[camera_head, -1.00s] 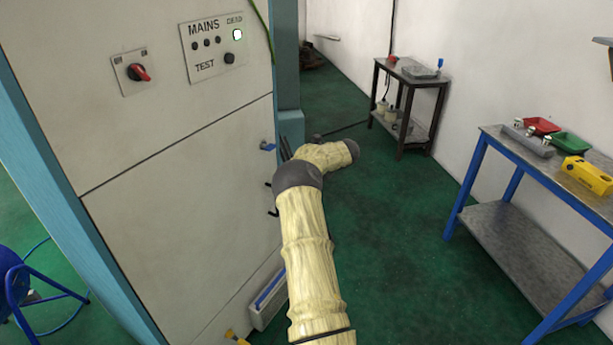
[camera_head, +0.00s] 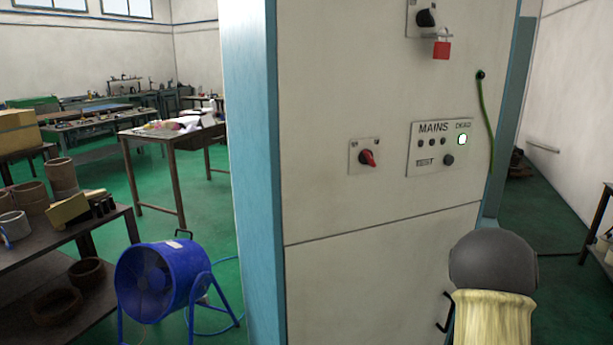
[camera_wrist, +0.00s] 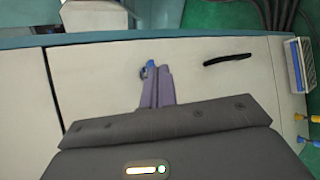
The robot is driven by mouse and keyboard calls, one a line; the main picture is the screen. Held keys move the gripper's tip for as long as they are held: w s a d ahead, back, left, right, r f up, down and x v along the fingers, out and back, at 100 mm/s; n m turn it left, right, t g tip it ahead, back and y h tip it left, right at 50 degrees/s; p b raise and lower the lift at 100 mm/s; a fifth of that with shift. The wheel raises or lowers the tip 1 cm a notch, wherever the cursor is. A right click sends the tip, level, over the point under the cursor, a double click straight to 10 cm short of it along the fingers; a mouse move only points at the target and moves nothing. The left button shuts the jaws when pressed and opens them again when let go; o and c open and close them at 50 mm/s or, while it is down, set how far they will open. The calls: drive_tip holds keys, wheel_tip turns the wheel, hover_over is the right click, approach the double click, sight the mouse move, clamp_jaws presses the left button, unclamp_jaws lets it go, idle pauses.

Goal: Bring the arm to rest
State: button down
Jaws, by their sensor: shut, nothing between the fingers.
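My gripper (camera_wrist: 155,78) shows in the wrist view, its two grey-purple fingers closed together with nothing held between them. It points toward the pale cabinet face (camera_wrist: 90,75). A small blue part (camera_wrist: 148,69) shows right at the fingertips; I cannot tell whether they touch it. In the head view my arm, with a dark joint and a cream sleeve, stands at the lower right in front of the cabinet (camera_head: 345,85); the gripper itself is out of that view.
The cabinet carries a red switch (camera_head: 368,158), a MAINS panel (camera_head: 440,148) with a lit lamp, and a red padlock (camera_head: 441,50). A black handle (camera_wrist: 228,60) is near the gripper. A blue fan (camera_head: 160,280) stands left.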

drive_tip(key=s+a+f+m+g+y, duration=0.25)
drive_tip(key=s+a+m+g, duration=0.25)
drive_tip(key=s+a+m, duration=0.75)
drive_tip(key=s+a+f+m+g+y, duration=0.1)
drive_tip(key=s+a+f+m+g, duration=0.3)
drive_tip(key=s+a, duration=1.5)
wheel_tip(320, 180, up, 14)
drive_tip(key=m+p, duration=0.1)
drive_tip(key=p, duration=1.2)
drive_tip(key=shift+s+a+m, duration=0.1)
drive_tip(key=shift+m, duration=0.15)
